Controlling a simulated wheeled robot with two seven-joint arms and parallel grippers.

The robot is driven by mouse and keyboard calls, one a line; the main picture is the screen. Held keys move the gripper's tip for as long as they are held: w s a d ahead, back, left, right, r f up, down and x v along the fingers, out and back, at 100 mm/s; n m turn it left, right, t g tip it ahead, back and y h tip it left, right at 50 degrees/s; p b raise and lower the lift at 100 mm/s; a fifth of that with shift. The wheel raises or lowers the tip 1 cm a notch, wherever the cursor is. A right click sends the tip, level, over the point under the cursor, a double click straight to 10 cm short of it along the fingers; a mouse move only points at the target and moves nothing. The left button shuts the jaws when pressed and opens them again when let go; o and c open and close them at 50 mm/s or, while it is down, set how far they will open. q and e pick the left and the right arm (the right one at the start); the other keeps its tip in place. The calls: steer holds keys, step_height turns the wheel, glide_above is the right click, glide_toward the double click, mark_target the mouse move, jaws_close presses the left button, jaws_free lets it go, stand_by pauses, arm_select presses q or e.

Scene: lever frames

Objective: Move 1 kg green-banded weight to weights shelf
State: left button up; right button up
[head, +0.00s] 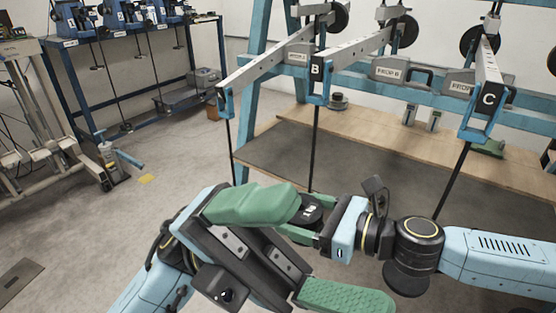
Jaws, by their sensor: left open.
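A dark round weight (313,209) with a white label shows low in the middle of the head view, between my two grippers. Its label is too small to read, and I see no clear green band on it. My right gripper (298,228) comes in from the right with a green finger along the weight. Which shelf is the weights shelf is unclear.
A wooden bench (395,150) with small weights (338,102) and a green-based object (488,147) stands behind hanging lever beams (350,50) marked B and C. Thin dark rods (315,150) hang from them. A blue rack (145,95) stands back left.

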arm_select(q)
steer(key=w+d+f+m+t+y, duration=0.1)
steer(key=w+d+f+t+y, duration=0.15)
steer(key=f+t+y, duration=0.25)
steer(key=w+d+f+m+t+y, duration=0.1)
steer(key=w+d+f+t+y, duration=0.15)
steer(key=f+t+y, duration=0.2)
steer(key=w+a+r+n+t+y, duration=0.1)
steer(key=w+a+n+t+y, duration=0.15)
steer(key=w+a+t, duration=0.4)
steer(key=w+a+r+n+t+y, duration=0.1)
steer(key=w+a+t+y, duration=0.2)
steer(key=w, duration=0.7)
steer(key=w+d+f, duration=0.1)
steer(key=d+f, duration=0.1)
steer(key=f, duration=0.3)
steer(key=w+d+f+y, duration=0.1)
steer(key=d+f, duration=0.2)
steer(key=f, duration=0.3)
steer(key=shift+w+f, duration=0.15)
steer(key=shift+w, duration=0.1)
steer(key=shift+m, duration=0.25)
